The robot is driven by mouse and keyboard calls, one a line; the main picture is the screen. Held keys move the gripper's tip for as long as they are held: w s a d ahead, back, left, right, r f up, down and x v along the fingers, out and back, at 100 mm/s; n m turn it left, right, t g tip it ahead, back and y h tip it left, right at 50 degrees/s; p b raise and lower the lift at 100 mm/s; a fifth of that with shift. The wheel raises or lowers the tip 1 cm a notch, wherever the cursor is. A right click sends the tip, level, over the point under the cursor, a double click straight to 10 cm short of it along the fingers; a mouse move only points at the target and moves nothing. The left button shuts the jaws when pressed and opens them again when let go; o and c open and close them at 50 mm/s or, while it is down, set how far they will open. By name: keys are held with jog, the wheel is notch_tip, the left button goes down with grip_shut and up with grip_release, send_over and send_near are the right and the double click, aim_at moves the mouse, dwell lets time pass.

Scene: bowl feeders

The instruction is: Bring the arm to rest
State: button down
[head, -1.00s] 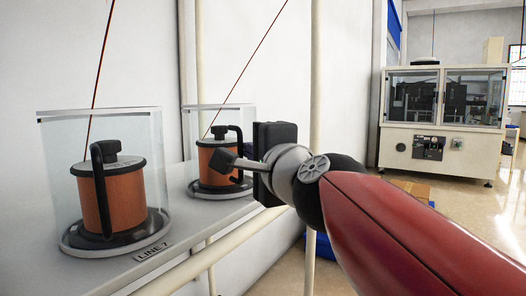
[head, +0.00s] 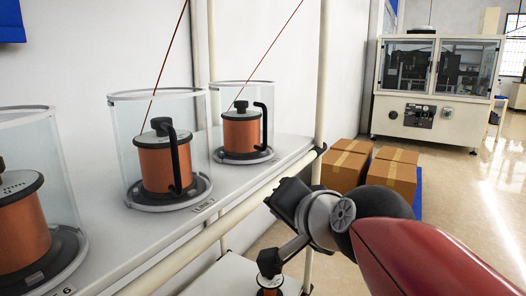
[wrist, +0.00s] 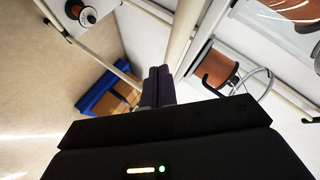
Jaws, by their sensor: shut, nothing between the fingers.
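My gripper (head: 279,256) is at the end of my red arm, in front of the shelf and pointing down and left in the head view. In the wrist view its two dark fingers (wrist: 157,86) lie side by side, closed, with nothing between them. It is clear of the upper shelf (head: 235,195). In the head view its tip overlaps a copper-coloured spool (head: 270,291) on a lower shelf; I cannot tell the gap there. The wrist view shows a spool (wrist: 84,13) well apart from the fingers.
Copper spools (head: 166,168) (head: 240,135) stand in clear cylinders on the upper shelf, with wires rising from two. A pale post (head: 323,80) rises at the shelf's end. Cardboard boxes (head: 345,165) and a machine (head: 435,90) stand behind. Floor at the right is open.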

jog(key=s+d+f+n+g+h+p, duration=0.4)
jog(key=s+d+f+n+g+h, duration=0.1)
jog(key=s+d+f, duration=0.7)
jog(key=shift+s+f+n+g, duration=0.25)
jog(key=shift+f+n+g, duration=0.25)
jog(key=shift+f+g, duration=0.1)
jog(key=shift+d, duration=0.1)
